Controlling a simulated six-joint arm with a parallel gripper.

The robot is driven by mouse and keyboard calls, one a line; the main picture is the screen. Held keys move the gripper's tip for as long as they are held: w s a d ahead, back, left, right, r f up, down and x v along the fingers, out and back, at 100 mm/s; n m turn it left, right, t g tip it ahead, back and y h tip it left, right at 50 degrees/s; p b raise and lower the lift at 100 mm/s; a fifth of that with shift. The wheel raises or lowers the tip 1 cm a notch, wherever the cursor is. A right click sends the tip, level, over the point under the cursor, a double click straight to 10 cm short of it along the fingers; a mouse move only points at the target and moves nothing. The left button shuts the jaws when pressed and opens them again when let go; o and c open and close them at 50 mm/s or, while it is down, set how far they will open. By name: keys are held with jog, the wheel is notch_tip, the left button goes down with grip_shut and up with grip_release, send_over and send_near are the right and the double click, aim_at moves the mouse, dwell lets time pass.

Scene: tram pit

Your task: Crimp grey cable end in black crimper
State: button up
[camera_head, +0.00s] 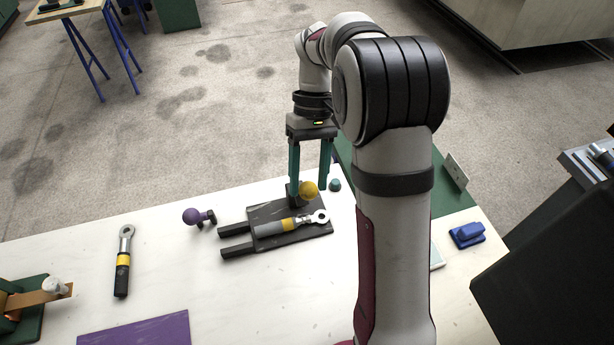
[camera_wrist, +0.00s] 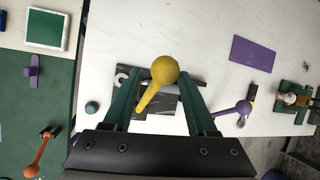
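The black crimper (camera_head: 262,211) lies on the white bench, with a flat base and two dark bars at its left. Its lever with a yellow ball knob (camera_head: 309,190) stands up at the back; the knob is large in the wrist view (camera_wrist: 165,70). The grey cable end (camera_head: 272,229), with a yellow band and metal ring, lies on the crimper base; in the wrist view it is mostly hidden. My gripper (camera_head: 310,182) points down over the crimper, its teal fingers apart on either side of the knob. Contact with the knob is not visible.
A black cable end with a yellow band (camera_head: 122,275) lies at left. A purple knob (camera_head: 191,216) stands left of the crimper, a teal ball (camera_head: 335,184) right. A purple mat (camera_head: 145,331) is in front; a blue block (camera_head: 467,235) is far right.

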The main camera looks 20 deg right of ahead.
jog(key=shift+o, duration=1.3)
jog(key=shift+a, duration=0.1)
jog(key=shift+r, duration=0.1)
jog(key=v, duration=1.1)
jog(key=shift+w+r, duration=0.15)
jog(key=shift+r, duration=0.2)
jog(key=s+a+r+m+t+h, duration=0.1)
jog(key=s+a+m+t, duration=0.15)
jog(key=s, duration=1.25)
jog(key=s+a+f+m+t, duration=0.2)
jog(key=s+a+f+m, duration=0.2)
jog(key=s+f, duration=0.4)
jog(key=s+m, duration=0.1)
jog(key=s, duration=0.2)
jog(key=shift+a+f+y, duration=0.25)
jog(key=shift+f+y, duration=0.05)
jog(key=shift+f, duration=0.05)
